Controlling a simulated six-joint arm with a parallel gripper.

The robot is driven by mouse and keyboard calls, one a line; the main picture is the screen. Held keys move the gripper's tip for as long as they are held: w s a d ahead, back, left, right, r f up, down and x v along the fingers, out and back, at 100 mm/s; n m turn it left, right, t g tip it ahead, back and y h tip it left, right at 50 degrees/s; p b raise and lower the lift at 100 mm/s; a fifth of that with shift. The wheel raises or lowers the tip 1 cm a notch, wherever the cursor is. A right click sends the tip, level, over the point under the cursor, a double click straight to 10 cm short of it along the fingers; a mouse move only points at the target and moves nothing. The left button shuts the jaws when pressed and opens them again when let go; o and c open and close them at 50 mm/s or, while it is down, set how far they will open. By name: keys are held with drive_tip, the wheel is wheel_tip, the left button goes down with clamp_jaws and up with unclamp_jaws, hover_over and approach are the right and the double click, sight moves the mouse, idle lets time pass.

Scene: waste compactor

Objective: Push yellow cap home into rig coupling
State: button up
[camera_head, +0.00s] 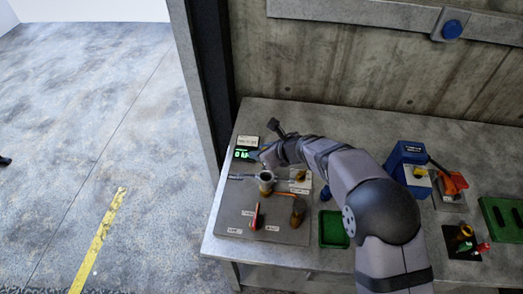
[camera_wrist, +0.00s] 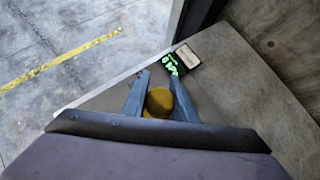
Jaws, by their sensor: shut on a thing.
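The yellow cap (camera_wrist: 158,102) sits between the two blue-grey fingers of my gripper (camera_wrist: 164,88) in the wrist view, and the fingers are shut on it. Its lower part is hidden by the gripper body. In the head view my gripper (camera_head: 257,158) is over the left part of the bench, just behind and above a grey metal cylinder with side bars (camera_head: 265,187), which looks like the rig coupling. I cannot tell whether the cap touches it. The coupling does not show clearly in the wrist view.
A green-lit display (camera_head: 242,154) stands behind the rig plate (camera_head: 236,216). A red-handled tool (camera_head: 256,216) and a brown item (camera_head: 298,210) are in front. A green tray (camera_head: 333,229) and blue machine (camera_head: 408,160) are right. The bench's left edge is close.

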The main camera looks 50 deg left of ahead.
drive_tip(key=shift+f+b, duration=2.8)
drive_tip(key=shift+f, duration=0.1)
